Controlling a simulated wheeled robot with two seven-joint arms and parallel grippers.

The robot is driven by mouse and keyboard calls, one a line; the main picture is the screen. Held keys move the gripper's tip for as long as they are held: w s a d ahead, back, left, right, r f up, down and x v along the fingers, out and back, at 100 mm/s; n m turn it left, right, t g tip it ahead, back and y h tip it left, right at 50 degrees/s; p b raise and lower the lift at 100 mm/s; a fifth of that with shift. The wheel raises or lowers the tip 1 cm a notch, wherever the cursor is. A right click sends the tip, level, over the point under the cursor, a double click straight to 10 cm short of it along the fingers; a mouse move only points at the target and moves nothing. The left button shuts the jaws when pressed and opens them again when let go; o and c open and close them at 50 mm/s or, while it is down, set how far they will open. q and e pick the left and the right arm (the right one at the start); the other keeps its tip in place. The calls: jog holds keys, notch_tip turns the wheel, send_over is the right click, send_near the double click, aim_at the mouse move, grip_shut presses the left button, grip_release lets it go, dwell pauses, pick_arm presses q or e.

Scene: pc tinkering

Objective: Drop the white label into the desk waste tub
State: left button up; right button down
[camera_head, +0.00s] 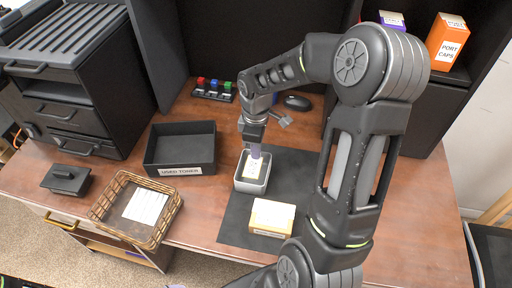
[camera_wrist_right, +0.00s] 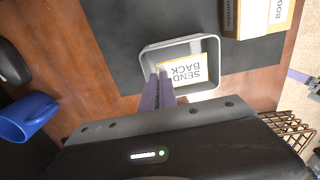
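The desk waste tub (camera_head: 240,186) is a small grey open box on the dark mat; it also shows in the wrist view (camera_wrist_right: 214,92). A white label reading SEND BACK, with a yellow edge (camera_wrist_right: 190,68), shows within the tub's rim; in the head view it is partly seen there (camera_head: 252,170). My right gripper (camera_head: 255,153) points down over the tub. In the wrist view its purple fingers (camera_wrist_right: 159,76) are close together and overlap the label's edge; I cannot tell whether they grip it. Only a purple tip, likely my left gripper (camera_head: 176,286), shows at the bottom edge.
A wicker basket (camera_head: 103,217) with a white sheet (camera_head: 145,206) and a black used toner bin (camera_head: 208,152) stand to the left. A tan box (camera_head: 272,217) sits in front of the tub. A blue mug (camera_wrist_right: 27,117) and a dark mouse (camera_head: 297,103) are behind it.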

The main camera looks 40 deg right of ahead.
jog(key=shift+f, duration=0.6)
jog(key=c, duration=1.6)
grip_release()
jog(key=shift+r, duration=0.15)
notch_tip(320, 180, up, 4)
jog(key=p, duration=0.2)
jog(key=shift+f+p, duration=0.25)
jog(key=shift+p, duration=0.05)
jog(key=shift+r+p, duration=1.7)
jog(key=shift+r, duration=0.5)
